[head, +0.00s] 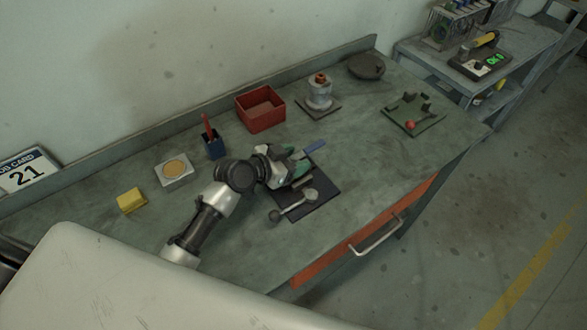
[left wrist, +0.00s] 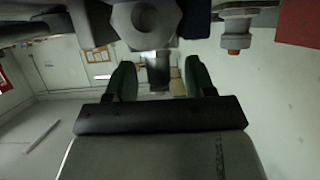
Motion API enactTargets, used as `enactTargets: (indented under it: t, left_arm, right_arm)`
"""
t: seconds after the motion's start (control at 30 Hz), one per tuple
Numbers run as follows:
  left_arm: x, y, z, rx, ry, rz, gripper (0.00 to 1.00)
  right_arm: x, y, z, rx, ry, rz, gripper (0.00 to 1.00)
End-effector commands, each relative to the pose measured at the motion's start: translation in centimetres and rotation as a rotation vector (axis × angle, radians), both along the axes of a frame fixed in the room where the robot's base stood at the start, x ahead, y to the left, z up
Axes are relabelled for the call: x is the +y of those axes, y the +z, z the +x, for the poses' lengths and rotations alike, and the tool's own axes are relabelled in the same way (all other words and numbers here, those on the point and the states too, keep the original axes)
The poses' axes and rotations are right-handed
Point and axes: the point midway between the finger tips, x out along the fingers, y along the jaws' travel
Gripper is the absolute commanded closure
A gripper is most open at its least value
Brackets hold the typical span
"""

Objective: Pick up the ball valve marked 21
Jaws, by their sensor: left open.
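A job card (head: 27,172) reading 21 stands at the far left. In the left wrist view a metal hex end (left wrist: 146,22) shows just beyond the gripper (left wrist: 160,82), with a stem between the green fingers. I cannot tell whether they touch. A metal piece with round ends (head: 294,206) lies on the mat's front part. No number is legible on any valve. The gripper hides part of the mat. My right gripper is out of view.
A red bin (head: 244,112), blue cup (head: 213,148), grey flanged fitting (head: 319,98) and dark round piece (head: 366,66) stand along the back. A yellow block (head: 131,200) and a small tray (head: 163,181) are left. A green fixture plate (head: 424,125) is right.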

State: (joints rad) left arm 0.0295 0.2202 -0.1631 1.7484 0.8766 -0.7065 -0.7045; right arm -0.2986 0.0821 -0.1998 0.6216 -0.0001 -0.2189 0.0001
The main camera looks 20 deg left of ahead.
Motion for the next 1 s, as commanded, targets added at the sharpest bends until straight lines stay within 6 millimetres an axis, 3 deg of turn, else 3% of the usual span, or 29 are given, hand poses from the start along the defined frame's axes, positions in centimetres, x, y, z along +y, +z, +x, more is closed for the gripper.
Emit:
enactTargets:
  t: [0.13, 0.47, 1.0]
  left_arm:
    - [0.01, -0.03, -0.03, 0.0, 0.0, 0.0, 0.49]
    - [0.03, -0.02, -0.04, 0.0, 0.0, 0.0, 1.0]
    - [0.04, 0.49, 0.04, -0.005, 0.0, -0.001, 1.0]
  right_arm:
    - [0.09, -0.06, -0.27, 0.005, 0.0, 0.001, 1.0]
    - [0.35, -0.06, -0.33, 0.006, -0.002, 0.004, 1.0]
    - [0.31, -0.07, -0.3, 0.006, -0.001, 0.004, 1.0]
